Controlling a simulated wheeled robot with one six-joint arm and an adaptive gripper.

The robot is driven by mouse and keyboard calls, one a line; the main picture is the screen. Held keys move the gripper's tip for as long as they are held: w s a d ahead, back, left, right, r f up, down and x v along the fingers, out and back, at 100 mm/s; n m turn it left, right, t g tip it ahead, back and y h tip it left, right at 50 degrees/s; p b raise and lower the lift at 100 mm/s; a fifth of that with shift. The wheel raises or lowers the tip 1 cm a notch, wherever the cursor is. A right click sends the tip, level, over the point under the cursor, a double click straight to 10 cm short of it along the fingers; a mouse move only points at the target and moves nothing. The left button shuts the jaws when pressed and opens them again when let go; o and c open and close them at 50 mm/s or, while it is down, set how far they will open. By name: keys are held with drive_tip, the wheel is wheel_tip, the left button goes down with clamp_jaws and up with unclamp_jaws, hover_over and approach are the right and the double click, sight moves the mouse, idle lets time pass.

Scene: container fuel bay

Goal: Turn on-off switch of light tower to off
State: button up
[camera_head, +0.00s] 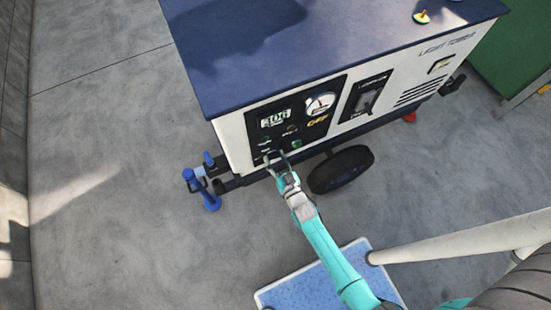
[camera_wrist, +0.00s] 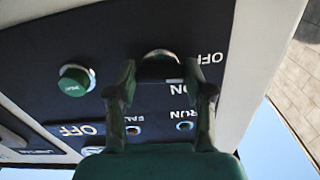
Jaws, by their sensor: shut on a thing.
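The light tower (camera_head: 232,143) is a white cabinet with a dark blue top and a black control panel on its front. The on-off switch (camera_wrist: 159,54) is a round knob with a silver rim between the printed words OFF and ON, seen upside down in the wrist view. My gripper (camera_wrist: 160,72) is shut on this switch, with one finger on each side. The fingers hide much of the knob, so I cannot tell which way it points. In the head view my gripper (camera_head: 275,157) is at the panel's lower left corner, hiding the switch.
A green button (camera_wrist: 75,80) sits beside the switch, and RUN and FAULT lamps lie close by. The panel reads OFF (camera_head: 317,120). A larger lever switch (camera_head: 366,101) is farther right. A blue jack (camera_head: 203,188) and a black wheel (camera_head: 341,170) stand below.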

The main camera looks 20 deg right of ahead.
drive_tip(key=shift+n, duration=0.6)
drive_tip(key=o, duration=1.2)
drive_tip(key=shift+c, duration=0.2)
drive_tip(key=s, duration=1.2)
